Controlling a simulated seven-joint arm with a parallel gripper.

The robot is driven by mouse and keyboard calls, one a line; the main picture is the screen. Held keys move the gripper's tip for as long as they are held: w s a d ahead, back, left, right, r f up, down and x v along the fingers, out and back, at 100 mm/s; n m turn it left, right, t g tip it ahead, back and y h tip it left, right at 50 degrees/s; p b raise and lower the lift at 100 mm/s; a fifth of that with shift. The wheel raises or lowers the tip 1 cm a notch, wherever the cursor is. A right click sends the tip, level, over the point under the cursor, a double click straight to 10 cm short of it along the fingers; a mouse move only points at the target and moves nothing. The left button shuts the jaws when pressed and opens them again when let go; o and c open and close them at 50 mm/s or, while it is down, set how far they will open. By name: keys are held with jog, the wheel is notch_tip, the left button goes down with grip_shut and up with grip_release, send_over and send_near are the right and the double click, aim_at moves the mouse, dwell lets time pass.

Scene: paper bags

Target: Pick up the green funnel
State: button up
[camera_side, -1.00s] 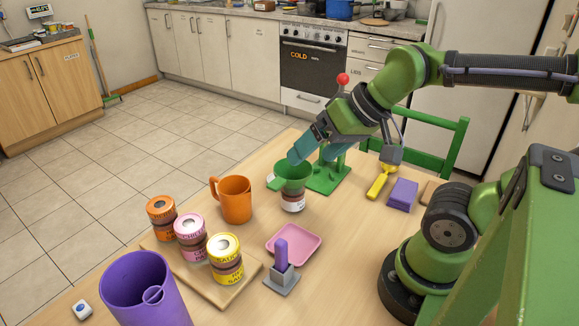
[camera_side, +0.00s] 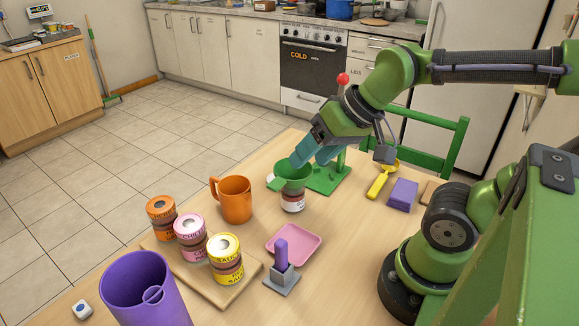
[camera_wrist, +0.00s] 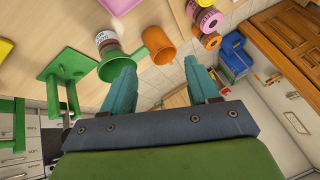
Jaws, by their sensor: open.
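The green funnel (camera_side: 292,175) sits in the mouth of a small labelled jar (camera_side: 293,203) on the table. In the wrist view the funnel (camera_wrist: 112,64) shows near the left finger, with the jar (camera_wrist: 106,41) behind it. My gripper (camera_side: 310,159) is open, its two teal fingers apart and empty. In the side view the fingers point down and left, just above and behind the funnel's rim. I cannot tell whether they touch it. In the wrist view my gripper (camera_wrist: 160,65) has the funnel at its left rather than centred between the fingers.
An orange mug (camera_side: 236,200) stands left of the funnel. A green stand (camera_side: 328,180) is close behind it, to the right. A pink tray (camera_side: 300,243), stacked tins on a board (camera_side: 205,290), a yellow scoop (camera_side: 378,186) and a purple block (camera_side: 403,195) are also on the table.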

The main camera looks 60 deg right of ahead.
aim_at(276, 183)
jog(key=w+d+m+g+h, duration=0.25)
jog(key=w+m+g, duration=0.45)
jog(key=w+m, duration=0.55)
jog(key=shift+m+y, duration=0.25)
jog(key=shift+m, duration=0.5)
jog(key=f, duration=0.5)
jog(key=s+f, duration=0.1)
jog(key=f, duration=1)
jog(key=shift+s+d+f, duration=0.15)
jog(key=shift+d, duration=0.15)
jog(key=c, duration=1)
jog(key=shift+c, duration=0.2)
